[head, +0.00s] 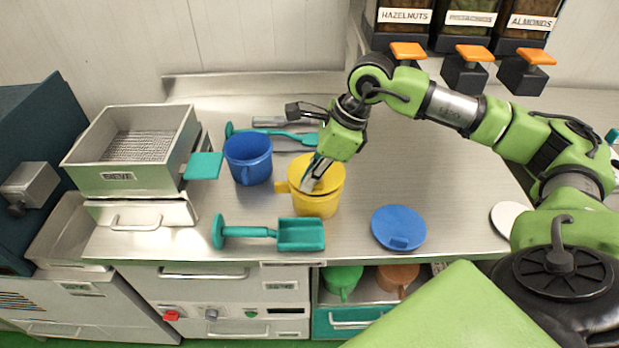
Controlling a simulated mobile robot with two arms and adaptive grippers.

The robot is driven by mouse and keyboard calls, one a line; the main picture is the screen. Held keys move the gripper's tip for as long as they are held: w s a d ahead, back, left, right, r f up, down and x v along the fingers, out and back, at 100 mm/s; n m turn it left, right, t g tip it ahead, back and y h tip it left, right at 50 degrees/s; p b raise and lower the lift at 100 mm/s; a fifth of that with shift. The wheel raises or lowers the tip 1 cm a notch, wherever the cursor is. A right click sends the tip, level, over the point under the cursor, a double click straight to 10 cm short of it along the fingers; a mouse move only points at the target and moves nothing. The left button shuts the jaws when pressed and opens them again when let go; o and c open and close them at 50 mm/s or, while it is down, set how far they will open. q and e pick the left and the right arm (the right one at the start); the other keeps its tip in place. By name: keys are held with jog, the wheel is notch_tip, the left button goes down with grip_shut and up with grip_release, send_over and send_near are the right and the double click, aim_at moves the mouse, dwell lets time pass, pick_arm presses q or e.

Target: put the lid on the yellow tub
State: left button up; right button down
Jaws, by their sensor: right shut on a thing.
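The yellow tub (316,207) stands upright on the steel worktop, with a handle on its left side. A yellow lid (327,173) covers its mouth, roughly centred. I cannot tell whether it is fully seated or just above the rim. My right gripper (311,183) reaches down from the upper right and is shut on the yellow lid; its fingers hide the part they grip. My left gripper is not in view.
A blue tub (247,161) stands close left of the yellow tub. A teal scoop (300,234) lies in front, and a blue lid (398,228) lies to the right. A white disc (507,217) is farther right. The sieve box (125,183) stands left. Utensils lie behind.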

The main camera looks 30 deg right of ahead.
jog(key=shift+f+b, duration=0.5)
jog(key=shift+b, duration=0.3)
dwell(1.1)
jog(key=c, duration=1.6)
grip_release()
jog(key=shift+r, duration=0.1)
jog(key=shift+r+p, duration=2.2)
jog(key=shift+r, duration=1.3)
jog(key=shift+s+f, duration=0.1)
jog(key=shift+f, duration=0.05)
